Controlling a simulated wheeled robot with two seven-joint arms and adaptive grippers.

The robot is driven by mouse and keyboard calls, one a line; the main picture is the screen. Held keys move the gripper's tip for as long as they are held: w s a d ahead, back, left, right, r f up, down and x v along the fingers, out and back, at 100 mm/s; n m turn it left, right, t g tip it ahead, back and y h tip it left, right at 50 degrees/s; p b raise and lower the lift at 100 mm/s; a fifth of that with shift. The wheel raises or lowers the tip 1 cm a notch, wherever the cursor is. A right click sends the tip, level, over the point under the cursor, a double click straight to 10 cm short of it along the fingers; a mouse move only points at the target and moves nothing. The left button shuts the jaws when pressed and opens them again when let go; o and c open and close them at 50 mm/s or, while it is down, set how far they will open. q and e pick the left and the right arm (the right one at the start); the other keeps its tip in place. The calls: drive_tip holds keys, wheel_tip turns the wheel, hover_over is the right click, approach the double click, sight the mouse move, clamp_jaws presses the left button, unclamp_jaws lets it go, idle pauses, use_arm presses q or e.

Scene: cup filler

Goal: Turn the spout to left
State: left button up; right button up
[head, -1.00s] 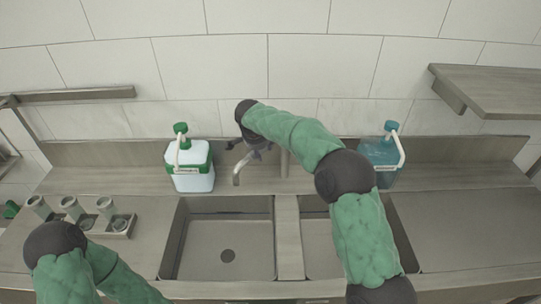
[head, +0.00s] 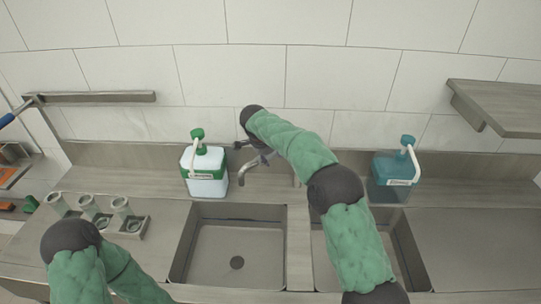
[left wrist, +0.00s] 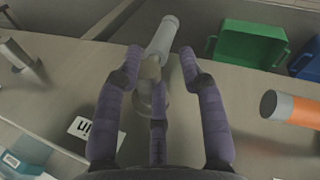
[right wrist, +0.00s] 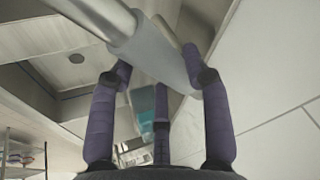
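The metal spout (head: 244,176) rises behind the left sink basin (head: 236,264) and points toward the front left. My right gripper (head: 262,153) is at the faucet; its arm hides part of it. In the right wrist view the pale metal pipe (right wrist: 155,50) crosses at the fingertips of my right gripper (right wrist: 158,65). Its fingers are spread, and contact with the pipe is unclear. My left gripper (left wrist: 158,58) has spread fingers over the counter. A grey cup-like cylinder (left wrist: 163,40) lies beyond them, apparently not held.
A white-green dispenser (head: 204,172) stands left of the spout and a blue one (head: 391,178) to the right. A holder with several cups (head: 133,226) sits at the left. The right counter (head: 475,240) is clear.

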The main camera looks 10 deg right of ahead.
drive_tip(key=shift+o, duration=1)
drive_tip(key=shift+w+a+f, duration=0.1)
drive_tip(key=shift+w+a, duration=0.05)
drive_tip(key=shift+r, duration=0.2)
drive_tip(key=v, duration=1.1)
drive_tip(key=shift+a+r, duration=0.15)
drive_tip(key=shift+r, duration=0.15)
